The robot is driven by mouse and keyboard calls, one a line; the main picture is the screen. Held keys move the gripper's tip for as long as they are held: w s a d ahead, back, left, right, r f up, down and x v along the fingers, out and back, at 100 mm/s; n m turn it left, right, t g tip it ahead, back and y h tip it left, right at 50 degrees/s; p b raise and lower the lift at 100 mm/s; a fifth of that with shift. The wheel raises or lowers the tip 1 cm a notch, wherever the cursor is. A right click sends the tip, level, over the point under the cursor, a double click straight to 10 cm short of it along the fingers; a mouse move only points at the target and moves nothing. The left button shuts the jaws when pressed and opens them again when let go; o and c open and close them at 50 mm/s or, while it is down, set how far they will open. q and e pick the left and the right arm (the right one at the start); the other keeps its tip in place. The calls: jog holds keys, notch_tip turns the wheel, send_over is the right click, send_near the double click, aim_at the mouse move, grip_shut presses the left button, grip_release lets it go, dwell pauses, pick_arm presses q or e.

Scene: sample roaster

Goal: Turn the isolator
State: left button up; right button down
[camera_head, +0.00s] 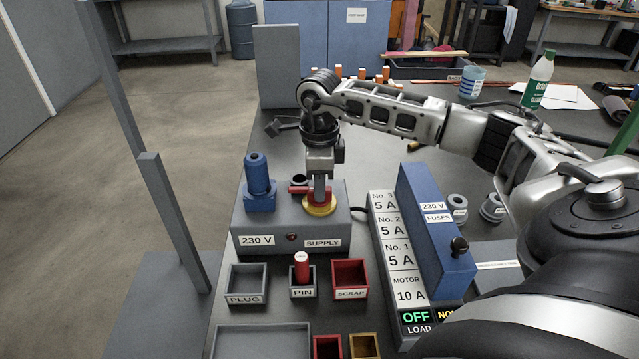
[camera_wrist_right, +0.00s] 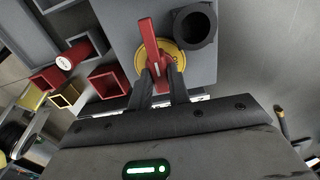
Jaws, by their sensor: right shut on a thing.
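The isolator is a red handle (camera_head: 298,190) on a round yellow plate (camera_head: 320,208), on top of the grey supply box (camera_head: 270,228) marked 230 V SUPPLY. My right gripper (camera_head: 319,196) points straight down over it. In the right wrist view the fingers (camera_wrist_right: 158,84) are shut on the near part of the red handle (camera_wrist_right: 149,40), and the yellow plate (camera_wrist_right: 176,54) shows around it. The handle's far end sticks out beyond the fingers. In the head view the gripper hides part of the handle. My left gripper is not in view.
A blue plug (camera_head: 257,174) stands on the supply box's left, beside a dark round socket (camera_wrist_right: 194,24). In front are trays marked PLUG (camera_head: 247,281), PIN (camera_head: 302,292) and SCRAP (camera_head: 350,279). A blue fuse cover (camera_head: 436,230) stands right, near a lit OFF sign (camera_head: 416,317).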

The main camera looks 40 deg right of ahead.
jog(key=shift+r, duration=0.1)
jog(key=shift+w, duration=0.1)
dwell(0.3)
jog(key=c, duration=1.3)
grip_release()
pick_arm(q)
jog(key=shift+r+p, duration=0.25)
jog(key=shift+p, duration=0.5)
pick_arm(e)
notch_tip(320, 180, up, 16)
jog(key=shift+f, duration=0.1)
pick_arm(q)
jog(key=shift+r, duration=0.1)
